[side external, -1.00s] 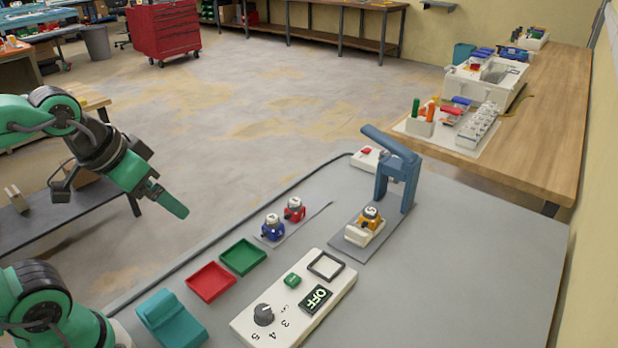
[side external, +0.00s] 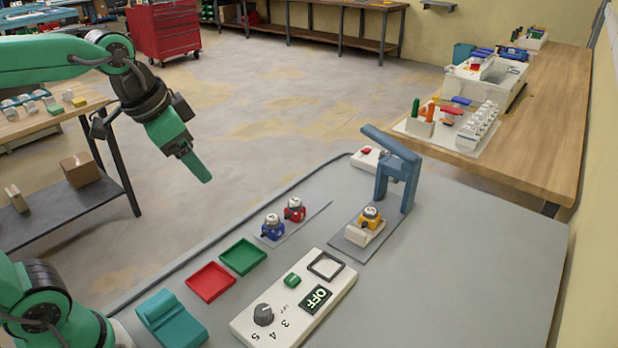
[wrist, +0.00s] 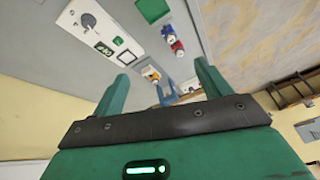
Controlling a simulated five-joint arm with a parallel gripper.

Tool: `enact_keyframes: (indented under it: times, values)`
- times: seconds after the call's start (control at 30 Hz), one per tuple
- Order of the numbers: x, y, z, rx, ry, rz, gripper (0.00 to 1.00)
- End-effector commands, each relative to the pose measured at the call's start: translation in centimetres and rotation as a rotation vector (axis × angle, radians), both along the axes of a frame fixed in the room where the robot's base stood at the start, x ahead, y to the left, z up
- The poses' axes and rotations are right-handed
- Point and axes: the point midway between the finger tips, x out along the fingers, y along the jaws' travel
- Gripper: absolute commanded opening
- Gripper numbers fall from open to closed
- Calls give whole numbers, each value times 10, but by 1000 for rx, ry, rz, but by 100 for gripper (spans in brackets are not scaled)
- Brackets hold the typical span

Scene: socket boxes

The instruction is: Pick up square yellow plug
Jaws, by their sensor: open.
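The yellow plug (side external: 369,218) sits on a white block (side external: 364,233) on a grey plate, beneath the blue press (side external: 393,170). It also shows small in the wrist view (wrist: 152,73), between my fingers but far beyond them. Its exact shape is too small to tell. My gripper (side external: 204,176) hangs in the air at the left, well above and apart from the plug. In the wrist view my gripper (wrist: 160,75) has its two green fingers spread wide with nothing between them.
A blue plug (side external: 272,228) and a red plug (side external: 294,211) stand on a thin plate left of the press. Red (side external: 210,282) and green (side external: 243,257) trays, a teal holder (side external: 170,318) and a white control box (side external: 294,303) reading OFF lie nearer. The table's right side is clear.

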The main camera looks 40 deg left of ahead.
Motion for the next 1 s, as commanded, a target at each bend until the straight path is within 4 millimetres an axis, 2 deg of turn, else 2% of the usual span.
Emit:
enact_keyframes:
  times: [0.03, 0.2, 0.53, 0.77, 1.0]
  values:
    - [12, -3, 4, 16, 12, -41, 77]
    - [47, -11, 16, 70, 42, -186, 77]
    - [117, -31, 23, 162, 98, -470, 77]
    - [165, -48, 17, 219, 134, -671, 77]
    - [212, -68, 0, 272, 167, -884, 77]
